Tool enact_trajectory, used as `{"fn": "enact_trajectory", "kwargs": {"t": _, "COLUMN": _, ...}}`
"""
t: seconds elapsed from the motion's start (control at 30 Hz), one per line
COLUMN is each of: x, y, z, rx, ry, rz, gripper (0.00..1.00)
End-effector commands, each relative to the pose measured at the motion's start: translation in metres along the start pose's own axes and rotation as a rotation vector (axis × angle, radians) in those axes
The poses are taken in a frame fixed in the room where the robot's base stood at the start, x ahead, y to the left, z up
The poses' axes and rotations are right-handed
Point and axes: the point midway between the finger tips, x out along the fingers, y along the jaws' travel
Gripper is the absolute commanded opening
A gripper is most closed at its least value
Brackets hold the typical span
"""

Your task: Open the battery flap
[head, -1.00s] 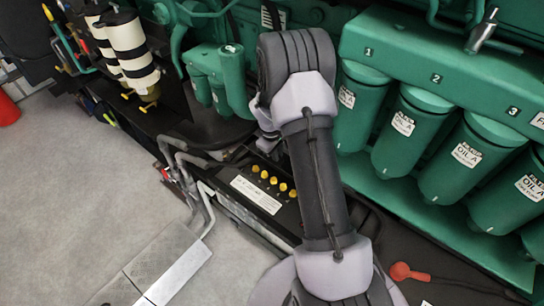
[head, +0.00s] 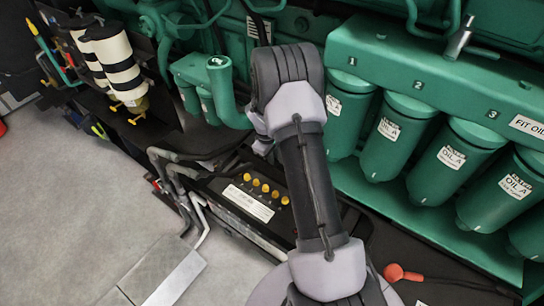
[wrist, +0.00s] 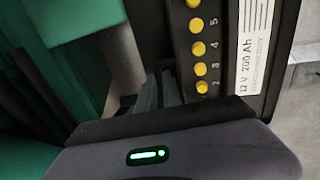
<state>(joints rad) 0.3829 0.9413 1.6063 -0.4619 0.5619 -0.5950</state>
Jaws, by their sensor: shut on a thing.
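The black battery (head: 235,196) lies low at the foot of the green engine, with a row of yellow caps and a white label on its top. It also shows in the wrist view (wrist: 222,85), where the label reads 12 V 200 Ah. My gripper (wrist: 158,92) reaches to the dark edge beside the caps. It is shut on a dark part there, which looks like the battery flap (wrist: 153,28); the exact grip is in shadow. In the head view my gripper (head: 262,140) is largely hidden behind my arm, and the flap cannot be made out.
Green oil filters (head: 394,135) hang along the right, close to my arm. Grey bent pipes (head: 180,180) stand left of the battery. Black-and-cream striped cylinders (head: 120,65) are at the upper left. A red-orange knob (head: 394,272) lies at the lower right.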

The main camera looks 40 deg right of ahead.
Motion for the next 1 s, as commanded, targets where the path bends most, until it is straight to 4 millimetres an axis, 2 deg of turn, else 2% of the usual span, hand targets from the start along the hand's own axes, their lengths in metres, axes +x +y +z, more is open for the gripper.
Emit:
{"fn": "enact_trajectory", "kwargs": {"t": 0.07, "x": -0.001, "y": 0.001, "z": -0.001, "rx": -0.002, "ry": 0.001, "rz": 0.002, "gripper": 0.0}}
{"fn": "enact_trajectory", "kwargs": {"t": 0.1, "x": -0.001, "y": 0.001, "z": -0.001, "rx": -0.002, "ry": 0.002, "rz": 0.002, "gripper": 0.12}}
{"fn": "enact_trajectory", "kwargs": {"t": 0.2, "x": -0.001, "y": 0.001, "z": -0.001, "rx": -0.002, "ry": 0.002, "rz": 0.002, "gripper": 0.31}}
{"fn": "enact_trajectory", "kwargs": {"t": 0.57, "x": -0.006, "y": 0.001, "z": -0.001, "rx": -0.001, "ry": 0.002, "rz": 0.002, "gripper": 0.32}}
{"fn": "enact_trajectory", "kwargs": {"t": 0.67, "x": -0.021, "y": 0.001, "z": -0.001, "rx": -0.001, "ry": 0.002, "rz": 0.002, "gripper": 0.32}}
{"fn": "enact_trajectory", "kwargs": {"t": 0.77, "x": -0.046, "y": 0.002, "z": -0.001, "rx": -0.001, "ry": 0.004, "rz": 0.003, "gripper": 0.32}}
{"fn": "enact_trajectory", "kwargs": {"t": 1.0, "x": -0.115, "y": 0.002, "z": -0.001, "rx": 0.0, "ry": 0.003, "rz": 0.003, "gripper": 0.32}}
